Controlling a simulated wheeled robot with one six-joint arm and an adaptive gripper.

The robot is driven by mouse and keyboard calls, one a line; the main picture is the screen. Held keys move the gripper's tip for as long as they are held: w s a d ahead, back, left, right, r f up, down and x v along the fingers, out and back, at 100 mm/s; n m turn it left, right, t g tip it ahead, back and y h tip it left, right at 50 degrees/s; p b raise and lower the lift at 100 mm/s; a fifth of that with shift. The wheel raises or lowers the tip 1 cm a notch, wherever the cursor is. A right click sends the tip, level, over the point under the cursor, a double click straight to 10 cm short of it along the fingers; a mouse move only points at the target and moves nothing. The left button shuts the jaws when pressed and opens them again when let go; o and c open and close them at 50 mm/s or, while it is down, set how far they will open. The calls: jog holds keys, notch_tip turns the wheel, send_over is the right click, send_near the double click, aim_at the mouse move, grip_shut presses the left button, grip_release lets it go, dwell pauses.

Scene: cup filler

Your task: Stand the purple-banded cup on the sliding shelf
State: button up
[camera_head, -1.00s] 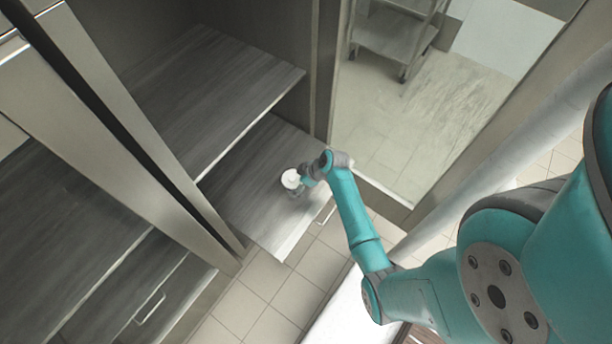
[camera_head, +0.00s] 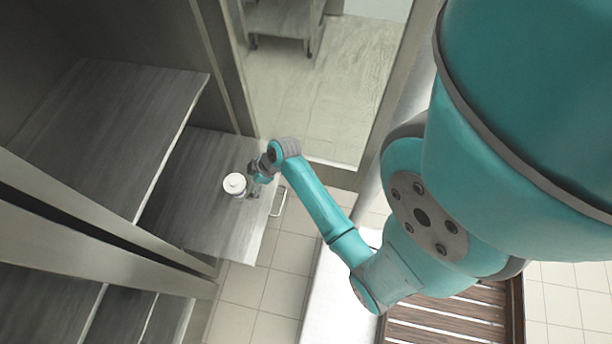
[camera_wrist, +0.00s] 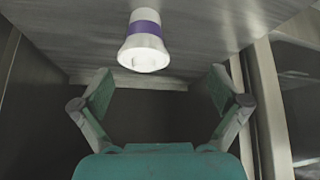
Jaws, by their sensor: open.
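The white cup (camera_head: 234,184) stands on the pulled-out sliding shelf (camera_head: 190,215), near its front right part. Its purple band (camera_wrist: 144,22) shows in the wrist view, where the cup (camera_wrist: 143,56) appears upside down near the top. My gripper (camera_head: 252,180) is just right of the cup in the head view. In the wrist view my gripper (camera_wrist: 161,78) has its two fingers spread wide and nothing between them. The cup is beyond the fingertips, and I see no finger touching it. In the head view the fingers are small and partly hidden by the wrist.
A fixed grey wood-look shelf (camera_head: 105,125) lies left of and above the sliding shelf. A metal handle (camera_head: 279,201) is on the sliding shelf's front. A cabinet post (camera_head: 228,75) stands behind. A metal cart (camera_head: 285,20) is farther back. Tiled floor (camera_head: 245,310) is open in front.

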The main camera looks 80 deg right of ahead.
jog(key=s+a+r+m+t+h, duration=0.1)
jog(key=s+a+r+m+h, duration=0.1)
jog(key=s+a, duration=0.5)
jog(key=s+a+r+m+t+h, duration=0.1)
jog(key=s+a+r+t, duration=0.1)
jog(key=s+a, duration=0.5)
jog(key=s+a+r+t, duration=0.2)
jog(key=s+r, duration=0.1)
jog(key=r, duration=0.4)
jog(key=s+a+r+t, duration=0.1)
jog(key=s+r, duration=0.3)
jog(key=r, duration=0.4)
jog(key=s+a+r+t+y, duration=0.1)
jog(key=s+a+r, duration=0.3)
jog(key=r, duration=0.4)
jog(key=shift+s+m+t, duration=0.15)
jog(key=shift+m+t, duration=0.15)
jog(key=shift+t, duration=0.5)
